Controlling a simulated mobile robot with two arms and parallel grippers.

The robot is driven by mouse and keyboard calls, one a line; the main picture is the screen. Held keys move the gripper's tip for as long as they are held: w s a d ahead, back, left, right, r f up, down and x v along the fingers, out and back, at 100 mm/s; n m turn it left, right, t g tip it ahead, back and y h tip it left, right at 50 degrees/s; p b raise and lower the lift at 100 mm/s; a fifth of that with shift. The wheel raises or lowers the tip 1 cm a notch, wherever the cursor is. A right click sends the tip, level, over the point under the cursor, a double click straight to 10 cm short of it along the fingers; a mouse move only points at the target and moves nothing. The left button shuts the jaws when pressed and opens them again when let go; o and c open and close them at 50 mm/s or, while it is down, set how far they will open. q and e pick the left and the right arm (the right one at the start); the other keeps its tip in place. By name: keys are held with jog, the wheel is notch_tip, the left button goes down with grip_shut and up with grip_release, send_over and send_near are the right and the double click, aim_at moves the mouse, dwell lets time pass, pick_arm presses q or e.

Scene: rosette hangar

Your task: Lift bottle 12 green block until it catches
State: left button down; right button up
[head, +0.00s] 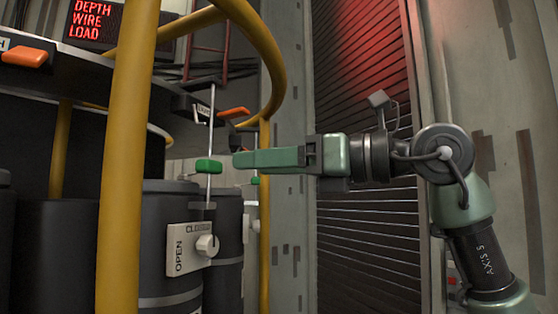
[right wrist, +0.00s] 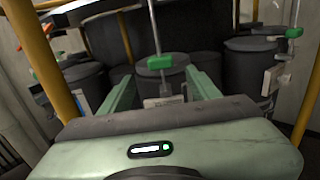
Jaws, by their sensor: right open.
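A green block (head: 209,166) sits on a thin upright metal rod above a dark grey bottle (head: 170,200). The bottle's number cannot be read. My right gripper (head: 236,160) comes in level from the right, its tips just short of the block, with a small gap. In the right wrist view the green block (right wrist: 160,62) shows centred ahead, between and slightly beyond the two open fingers (right wrist: 161,78). Nothing is held. My left gripper is not in view.
A white OPEN/CLOSED plate with a knob (head: 207,244) is on the bottle below. Yellow rails (head: 130,160) stand at left and curve overhead. Another green block (right wrist: 294,32) is at the right in the wrist view. Orange handles (head: 234,112) lie above. A ribbed shutter (head: 365,240) is behind my arm.

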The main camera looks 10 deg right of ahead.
aim_at(216, 166)
jog(key=shift+p+x, duration=0.3)
jog(key=shift+x, duration=1.15)
jog(key=shift+p+x, duration=0.9)
jog(key=shift+x, duration=1.9)
grip_shut()
